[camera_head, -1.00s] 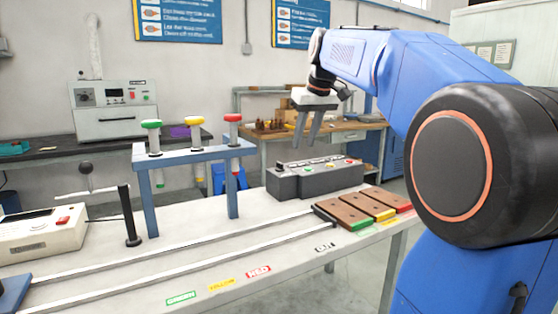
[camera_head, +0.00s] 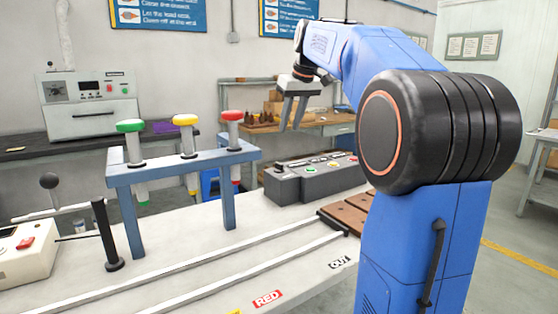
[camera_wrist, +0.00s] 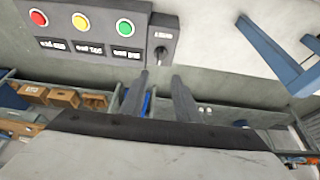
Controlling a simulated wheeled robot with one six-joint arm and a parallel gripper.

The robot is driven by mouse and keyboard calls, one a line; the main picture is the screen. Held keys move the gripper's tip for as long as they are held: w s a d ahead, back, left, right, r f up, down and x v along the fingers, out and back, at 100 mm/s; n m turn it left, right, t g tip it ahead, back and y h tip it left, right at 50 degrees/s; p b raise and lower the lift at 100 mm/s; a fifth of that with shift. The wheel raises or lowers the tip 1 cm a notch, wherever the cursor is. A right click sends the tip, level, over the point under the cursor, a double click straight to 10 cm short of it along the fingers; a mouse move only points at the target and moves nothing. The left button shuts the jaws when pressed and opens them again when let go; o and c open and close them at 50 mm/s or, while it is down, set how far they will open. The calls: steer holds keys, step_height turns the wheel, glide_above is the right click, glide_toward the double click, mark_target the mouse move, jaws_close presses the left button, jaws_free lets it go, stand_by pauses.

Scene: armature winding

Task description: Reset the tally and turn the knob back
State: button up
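A dark grey control box (camera_head: 318,178) with several coloured buttons stands on the bench. In the wrist view the box (camera_wrist: 100,62) shows red, yellow and green buttons and a small dark knob (camera_wrist: 162,53) on a labelled grey plate. My gripper (camera_head: 288,127) is above the bench, behind the frame of coloured posts. Its two fingers are apart with nothing between them; they also show in the wrist view (camera_wrist: 160,76), pointing toward the knob end and apart from the box. A white box with a red button (camera_head: 25,243), possibly the tally, is cut off at the left edge.
A blue frame (camera_head: 228,205) holds green-, yellow- and red-capped posts. A black post (camera_head: 106,235) and a ball-topped lever (camera_head: 49,181) stand left of it. Two pale rails (camera_head: 250,244) cross the bench to brown blocks (camera_head: 345,218).

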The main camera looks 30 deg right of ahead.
mark_target(280, 164)
steer(key=x, duration=1.5)
steer(key=shift+f, duration=0.15)
steer(key=shift+c, duration=0.2)
jaws_close()
